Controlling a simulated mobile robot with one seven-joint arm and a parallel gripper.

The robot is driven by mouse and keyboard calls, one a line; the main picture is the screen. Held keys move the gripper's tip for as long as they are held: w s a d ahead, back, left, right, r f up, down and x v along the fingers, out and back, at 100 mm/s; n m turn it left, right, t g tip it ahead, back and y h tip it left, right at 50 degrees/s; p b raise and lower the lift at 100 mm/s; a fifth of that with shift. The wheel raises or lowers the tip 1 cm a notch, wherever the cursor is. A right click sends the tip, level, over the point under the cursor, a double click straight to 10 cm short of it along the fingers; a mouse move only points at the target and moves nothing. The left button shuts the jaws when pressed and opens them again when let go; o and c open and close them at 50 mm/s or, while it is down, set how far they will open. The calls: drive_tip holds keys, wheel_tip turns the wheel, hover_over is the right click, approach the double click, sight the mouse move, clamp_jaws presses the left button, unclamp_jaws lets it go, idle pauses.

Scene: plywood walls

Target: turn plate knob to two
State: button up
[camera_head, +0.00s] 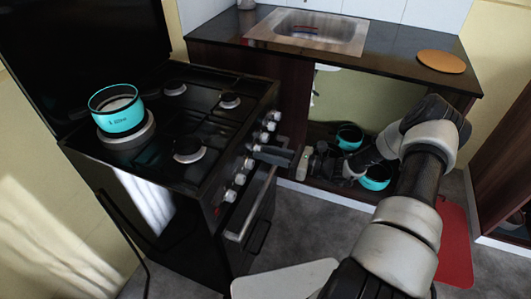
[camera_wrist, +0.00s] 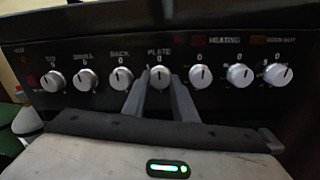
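The plate knob (camera_wrist: 159,78) is a round silver knob under the label PLATE on the stove's black front panel. Its pointer looks upright, at the 0 mark. My gripper (camera_wrist: 160,84) has one finger on each side of this knob, with the knob's face visible between them. The fingers are apart; I cannot tell whether either touches the knob. In the head view my gripper (camera_head: 262,150) reaches from the right to the middle of the knob row and hides the plate knob there.
Similar knobs stand close on both sides, such as one at the left (camera_wrist: 120,78) and one at the right (camera_wrist: 200,76). A teal pot (camera_head: 120,115) stands on the stove's left burner. The oven handle (camera_head: 245,215) juts out below. Teal pots (camera_head: 375,178) lie under the sink counter.

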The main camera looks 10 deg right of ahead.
drive_tip(key=shift+c, duration=1.4)
drive_tip(key=shift+n, duration=0.3)
drive_tip(key=n+b, duration=0.2)
drive_tip(key=n, duration=0.9)
drive_tip(key=n+h+b, duration=0.1)
drive_tip(key=n+b, duration=0.1)
drive_tip(key=n, duration=0.9)
drive_tip(key=shift+r+n+t+b, duration=0.15)
drive_tip(key=shift+n+t+b, duration=0.15)
drive_tip(key=shift+t+b, duration=0.1)
drive_tip(key=o, duration=1)
